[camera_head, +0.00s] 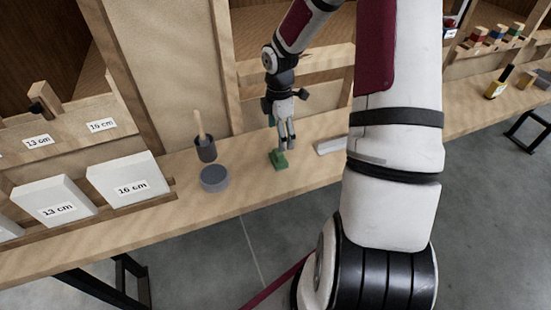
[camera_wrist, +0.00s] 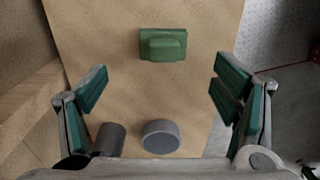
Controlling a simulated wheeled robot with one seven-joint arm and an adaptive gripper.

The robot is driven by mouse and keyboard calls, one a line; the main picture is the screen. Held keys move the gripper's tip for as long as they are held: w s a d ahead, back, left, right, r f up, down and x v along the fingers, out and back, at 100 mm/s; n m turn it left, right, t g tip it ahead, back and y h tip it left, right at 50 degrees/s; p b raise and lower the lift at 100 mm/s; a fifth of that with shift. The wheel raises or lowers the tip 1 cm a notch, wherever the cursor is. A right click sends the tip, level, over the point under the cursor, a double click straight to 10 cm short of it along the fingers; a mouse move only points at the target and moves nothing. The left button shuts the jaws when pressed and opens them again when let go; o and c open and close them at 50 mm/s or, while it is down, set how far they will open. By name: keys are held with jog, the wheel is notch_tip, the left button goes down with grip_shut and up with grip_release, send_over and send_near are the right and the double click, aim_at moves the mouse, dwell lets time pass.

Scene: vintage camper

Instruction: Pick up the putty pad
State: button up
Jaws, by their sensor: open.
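A green pad (camera_head: 278,159), which I take to be the putty pad, lies on the wooden bench. It is a flat green plate with a raised block on top. In the wrist view the green pad (camera_wrist: 163,44) sits at the top middle, beyond the fingertips and between their lines. My gripper (camera_head: 287,140) is over the bench, close above or beside the pad in the head view; contact cannot be told there. In the wrist view my gripper (camera_wrist: 162,84) is open, with its fingers wide apart and nothing between them.
A grey round tin (camera_head: 215,179) and a dark cup (camera_head: 205,149) with a wooden handle in it stand left of the pad. A pale block (camera_head: 332,146) lies to its right. White boxes (camera_head: 127,178) labelled in cm stand further left. The wooden bench (camera_head: 240,185) is narrow, with floor beyond its front edge.

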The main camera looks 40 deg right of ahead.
aim_at(279, 154)
jog(key=f, duration=0.9)
jog(key=shift+s+a+b, duration=0.15)
jog(key=shift+s+b, duration=0.05)
jog(key=shift+b, duration=0.1)
jog(key=c, duration=1.3)
jog(key=shift+o, duration=0.2)
jog(key=shift+r, duration=0.1)
jog(key=shift+r, duration=0.8)
jog(key=shift+s+r, duration=0.2)
jog(key=shift+r, duration=0.35)
jog(key=shift+s+r, duration=0.15)
jog(key=shift+r, duration=0.35)
jog(key=s+a+r, duration=0.1)
jog(key=s+a, duration=0.2)
jog(key=s, duration=1.2)
jog(key=shift+a+r, duration=0.1)
